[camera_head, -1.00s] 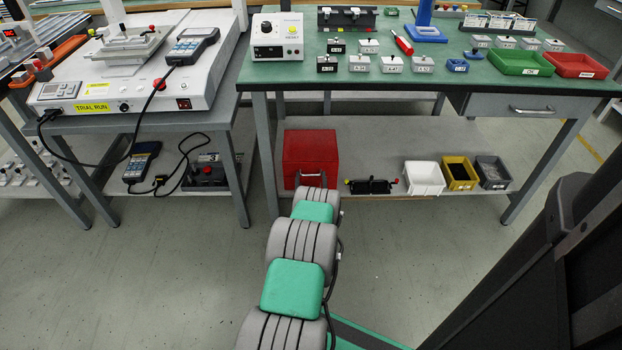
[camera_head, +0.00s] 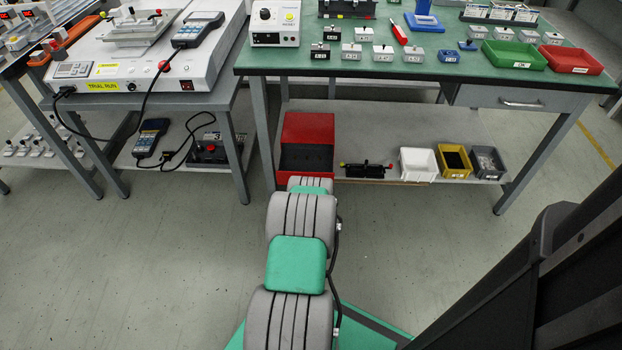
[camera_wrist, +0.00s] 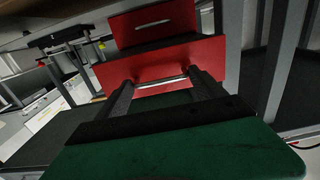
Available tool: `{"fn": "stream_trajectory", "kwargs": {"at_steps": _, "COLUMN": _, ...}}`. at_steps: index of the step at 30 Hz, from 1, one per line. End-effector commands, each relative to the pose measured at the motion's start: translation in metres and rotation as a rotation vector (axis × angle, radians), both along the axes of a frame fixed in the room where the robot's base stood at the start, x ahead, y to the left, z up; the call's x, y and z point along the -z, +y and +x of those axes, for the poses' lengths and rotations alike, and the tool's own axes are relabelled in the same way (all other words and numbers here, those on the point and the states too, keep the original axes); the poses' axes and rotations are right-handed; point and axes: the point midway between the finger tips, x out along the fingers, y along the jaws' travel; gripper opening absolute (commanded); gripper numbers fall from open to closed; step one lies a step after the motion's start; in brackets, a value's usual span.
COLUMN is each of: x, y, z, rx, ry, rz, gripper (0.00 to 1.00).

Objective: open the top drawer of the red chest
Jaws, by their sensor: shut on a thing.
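The red chest (camera_head: 308,126) stands on the low shelf under the green-topped bench. Its top drawer (camera_head: 305,158) is pulled out toward me, and its dark inside shows from above. In the wrist view the pulled-out red drawer front (camera_wrist: 142,74) stands nearer than another red drawer front (camera_wrist: 180,17) that has its own handle (camera_wrist: 153,24). My gripper (camera_wrist: 163,88) has its two dark fingers at the bar handle (camera_wrist: 163,83) of the pulled-out drawer and is shut on it. In the head view my arm hides the gripper and part of the drawer front.
A black fixture (camera_head: 365,170), a white bin (camera_head: 418,164), a yellow bin (camera_head: 454,162) and a grey bin (camera_head: 487,163) stand right of the chest. A bench leg (camera_head: 263,135) is close on its left. The floor in front is clear.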

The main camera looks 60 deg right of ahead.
Motion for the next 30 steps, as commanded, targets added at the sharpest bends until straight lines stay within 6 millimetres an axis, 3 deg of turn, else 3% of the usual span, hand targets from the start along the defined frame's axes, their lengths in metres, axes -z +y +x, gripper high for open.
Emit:
{"fn": "stream_trajectory", "kwargs": {"at_steps": 8, "x": 0.000, "y": -0.001, "z": -0.003, "rx": 0.007, "ry": 0.001, "rz": -0.003, "gripper": 0.06}}
{"fn": "stream_trajectory", "kwargs": {"at_steps": 9, "x": 0.000, "y": -0.001, "z": -0.003, "rx": 0.007, "ry": 0.001, "rz": -0.003, "gripper": 0.81}}
{"fn": "stream_trajectory", "kwargs": {"at_steps": 12, "x": 0.000, "y": -0.001, "z": -0.003, "rx": 0.006, "ry": 0.001, "rz": -0.003, "gripper": 0.88}}
{"fn": "stream_trajectory", "kwargs": {"at_steps": 25, "x": -0.001, "y": 0.003, "z": 0.000, "rx": -0.002, "ry": 0.000, "rz": -0.001, "gripper": 0.88}}
{"fn": "stream_trajectory", "kwargs": {"at_steps": 30, "x": -0.003, "y": 0.015, "z": -0.007, "rx": 0.000, "ry": 0.000, "rz": -0.001, "gripper": 0.88}}
